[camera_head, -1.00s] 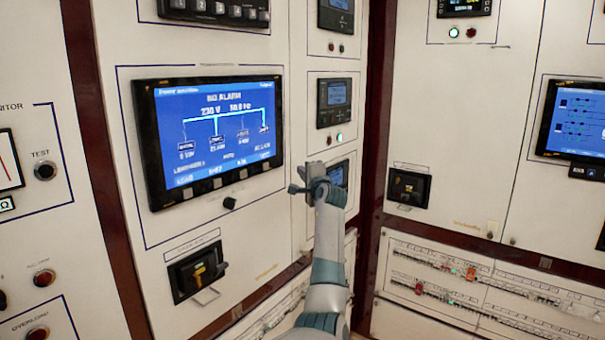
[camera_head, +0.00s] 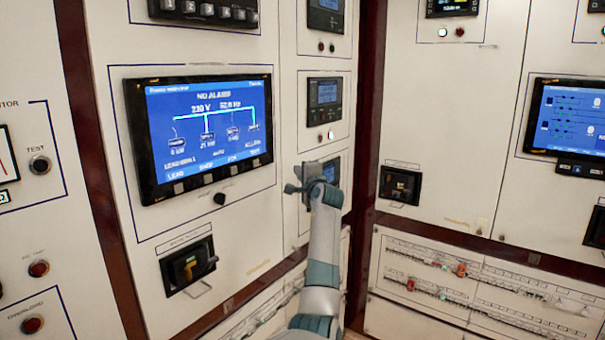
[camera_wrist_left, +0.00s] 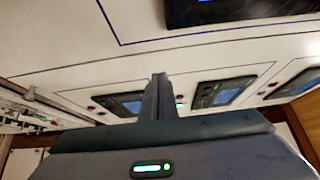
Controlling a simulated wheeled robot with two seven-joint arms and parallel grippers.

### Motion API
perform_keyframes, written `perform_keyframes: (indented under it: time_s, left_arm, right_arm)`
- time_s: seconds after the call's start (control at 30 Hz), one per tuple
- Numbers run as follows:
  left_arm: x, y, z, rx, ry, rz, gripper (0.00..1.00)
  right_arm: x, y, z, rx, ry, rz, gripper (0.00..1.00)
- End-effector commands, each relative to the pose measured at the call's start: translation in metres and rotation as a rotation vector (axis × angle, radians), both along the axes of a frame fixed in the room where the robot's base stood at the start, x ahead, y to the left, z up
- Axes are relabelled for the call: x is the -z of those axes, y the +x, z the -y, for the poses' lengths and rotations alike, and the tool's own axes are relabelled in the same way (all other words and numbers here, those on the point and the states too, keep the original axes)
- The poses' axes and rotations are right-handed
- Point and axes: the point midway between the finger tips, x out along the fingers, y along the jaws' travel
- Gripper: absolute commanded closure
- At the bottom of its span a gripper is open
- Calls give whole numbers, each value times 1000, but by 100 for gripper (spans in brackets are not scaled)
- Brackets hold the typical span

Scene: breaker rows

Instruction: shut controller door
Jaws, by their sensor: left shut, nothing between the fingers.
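My left gripper (camera_head: 309,178) reaches up from the bottom, in front of the lowest small controller (camera_head: 331,170), which it partly hides. It is shut and holds nothing. In the left wrist view its closed fingers (camera_wrist_left: 158,84) point toward the white panel face; I cannot tell if they touch it. The white panel with the small controllers (camera_head: 323,100) stands right of the large blue display. No door stands plainly open; I cannot tell which panel is the controller door or how far ajar it is. My right gripper is not in view.
A large blue display (camera_head: 207,130) is on the left cabinet, above a black breaker switch (camera_head: 187,266). Another breaker (camera_head: 400,186) sits on the right cabinet, above breaker rows (camera_head: 450,280). A dark red post (camera_head: 368,100) marks the corner between the cabinets.

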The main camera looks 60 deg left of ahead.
Motion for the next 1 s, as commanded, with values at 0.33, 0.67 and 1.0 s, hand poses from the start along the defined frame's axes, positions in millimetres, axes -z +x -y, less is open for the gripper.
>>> perform_keyframes:
  time_s: [0.33, 0.67, 1.0]
  left_arm:
    - [3, -43, 2, -1, 4, 1, 100]
    - [0, -82, 4, 0, 2, -1, 100]
    - [0, -86, 4, 1, 0, 0, 100]
  right_arm:
    - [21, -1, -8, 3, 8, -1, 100]
    - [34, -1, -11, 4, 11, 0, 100]
    - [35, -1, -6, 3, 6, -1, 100]
